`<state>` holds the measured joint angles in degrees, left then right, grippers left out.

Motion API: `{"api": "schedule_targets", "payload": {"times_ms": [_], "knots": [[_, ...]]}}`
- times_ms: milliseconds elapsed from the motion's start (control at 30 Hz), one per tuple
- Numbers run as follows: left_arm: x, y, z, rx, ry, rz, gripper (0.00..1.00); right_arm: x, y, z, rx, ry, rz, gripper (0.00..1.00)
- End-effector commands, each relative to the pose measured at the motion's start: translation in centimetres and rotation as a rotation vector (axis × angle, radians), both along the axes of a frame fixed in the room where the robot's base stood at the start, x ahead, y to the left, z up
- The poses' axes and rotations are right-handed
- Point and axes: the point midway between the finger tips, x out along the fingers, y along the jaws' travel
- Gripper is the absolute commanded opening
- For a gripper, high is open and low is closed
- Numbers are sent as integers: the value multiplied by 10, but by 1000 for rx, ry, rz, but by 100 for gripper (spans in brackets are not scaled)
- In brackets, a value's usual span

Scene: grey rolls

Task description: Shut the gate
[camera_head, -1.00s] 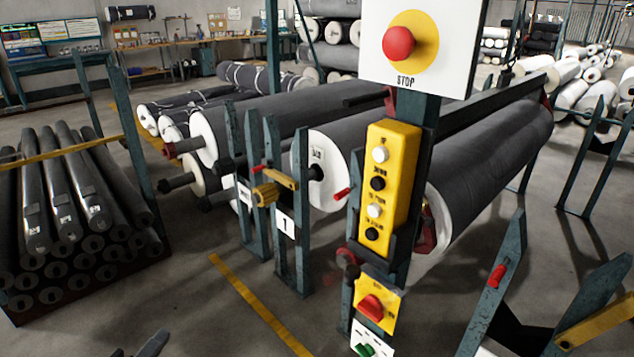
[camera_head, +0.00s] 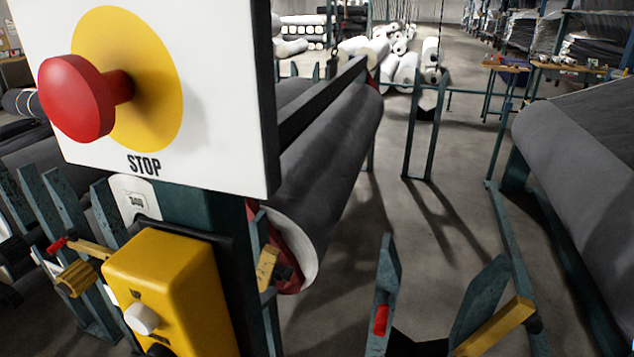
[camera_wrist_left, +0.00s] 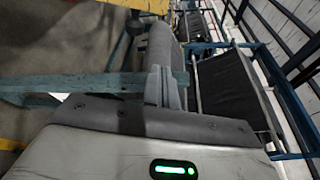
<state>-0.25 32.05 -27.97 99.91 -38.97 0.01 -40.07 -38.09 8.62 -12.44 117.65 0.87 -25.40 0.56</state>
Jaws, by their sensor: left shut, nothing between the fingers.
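In the head view, a teal upright post (camera_head: 385,290) with a red handle (camera_head: 381,320) stands at the lower middle. To its right is a slanted teal post (camera_head: 478,305) with a yellow bar (camera_head: 505,325). I cannot tell which of these parts is the gate. My left gripper (camera_wrist_left: 165,86) shows in the left wrist view, its grey fingers together and empty. A teal beam (camera_wrist_left: 75,82) crosses the picture at the fingers; whether they touch it is unclear. I make out no gripper in the head view.
A white STOP panel (camera_head: 225,90) with a red button (camera_head: 75,98) and a yellow control box (camera_head: 175,285) fill the near left. A dark roll (camera_head: 330,160) lies behind. A large roll (camera_head: 590,150) is at right. Bare floor (camera_head: 350,270) lies between.

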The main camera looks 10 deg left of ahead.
Motion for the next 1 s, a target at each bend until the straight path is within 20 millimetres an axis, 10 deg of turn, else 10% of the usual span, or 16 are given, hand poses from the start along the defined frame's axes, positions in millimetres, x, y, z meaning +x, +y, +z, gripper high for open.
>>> {"api": "schedule_targets", "payload": {"times_ms": [433,1000], "knots": [[81,-49,-8,-1,-3,-7,0,1,0,1,-1,-4,0,49],[85,-10,4,0,-1,-7,0,0,-1,6,-1,2,-9,49]]}}
